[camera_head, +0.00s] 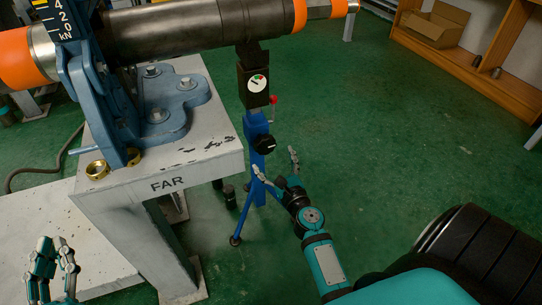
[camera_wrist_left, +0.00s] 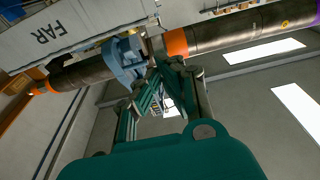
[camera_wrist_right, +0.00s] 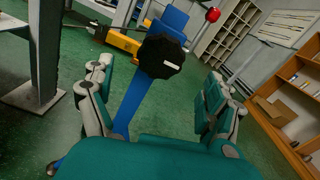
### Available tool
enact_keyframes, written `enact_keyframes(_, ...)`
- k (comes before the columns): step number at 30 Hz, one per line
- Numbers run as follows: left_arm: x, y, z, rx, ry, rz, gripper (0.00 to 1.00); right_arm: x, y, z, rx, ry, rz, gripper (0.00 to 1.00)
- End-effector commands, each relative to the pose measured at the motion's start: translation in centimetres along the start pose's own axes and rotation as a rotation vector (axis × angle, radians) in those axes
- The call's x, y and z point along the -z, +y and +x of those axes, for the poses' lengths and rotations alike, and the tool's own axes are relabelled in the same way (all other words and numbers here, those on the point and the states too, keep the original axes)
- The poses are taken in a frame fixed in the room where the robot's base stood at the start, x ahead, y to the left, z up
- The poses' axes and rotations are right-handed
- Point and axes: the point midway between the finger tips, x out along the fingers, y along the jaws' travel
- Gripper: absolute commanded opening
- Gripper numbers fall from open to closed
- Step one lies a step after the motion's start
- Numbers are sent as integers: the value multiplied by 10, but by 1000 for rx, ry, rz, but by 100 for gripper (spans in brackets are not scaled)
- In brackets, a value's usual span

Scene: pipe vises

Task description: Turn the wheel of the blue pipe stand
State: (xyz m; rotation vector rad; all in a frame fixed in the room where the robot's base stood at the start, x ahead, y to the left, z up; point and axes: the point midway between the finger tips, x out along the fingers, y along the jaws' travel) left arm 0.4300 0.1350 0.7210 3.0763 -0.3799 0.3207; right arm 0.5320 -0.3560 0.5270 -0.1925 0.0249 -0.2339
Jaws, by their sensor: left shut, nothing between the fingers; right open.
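The blue pipe stand (camera_head: 256,165) stands on the green floor just right of the bench, under the dark pipe (camera_head: 205,28). Its black wheel (camera_head: 264,144) is on the front of the blue post; in the right wrist view the wheel (camera_wrist_right: 161,56) lies ahead, between the finger directions. My right gripper (camera_head: 276,169) is open and empty, a little below and right of the wheel, apart from it. My left gripper (camera_head: 54,258) is shut and empty at the lower left, away from the stand.
The grey bench marked FAR (camera_head: 168,183) carries a blue pipe vise (camera_head: 160,105) and brass rings (camera_head: 97,170). A red-knobbed lever (camera_head: 273,99) sticks out above the wheel. A wooden shelf (camera_head: 470,65) with a cardboard box (camera_head: 435,24) stands at upper right. The green floor between is clear.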

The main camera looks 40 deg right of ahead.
Motion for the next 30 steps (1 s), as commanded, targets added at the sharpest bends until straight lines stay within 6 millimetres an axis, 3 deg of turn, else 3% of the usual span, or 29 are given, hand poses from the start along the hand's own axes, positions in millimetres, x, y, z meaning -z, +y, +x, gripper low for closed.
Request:
enact_keyframes(9,-2,0,0,1,-10,0,0,0,-1,-1,1,5,-22,88)
enact_keyframes(13,-20,-2,0,6,-113,2,0,7,-4,-6,8,48,-270,88)
enact_keyframes(17,-64,-8,-9,17,-346,6,0,18,-11,-19,0,128,-846,88)
enact_keyframes(20,-105,-14,-30,30,-570,7,0,23,-18,-32,-28,178,-1399,88)
enact_keyframes(24,-153,-20,-74,47,-878,5,0,21,-23,-52,-78,198,-2180,88)
enact_keyframes(29,-188,-26,-136,67,-1202,-3,0,9,-19,-72,-97,142,-2994,88)
enact_keyframes(30,-193,-27,-151,71,-1268,-5,0,7,-16,-77,91,-118,3115,88)
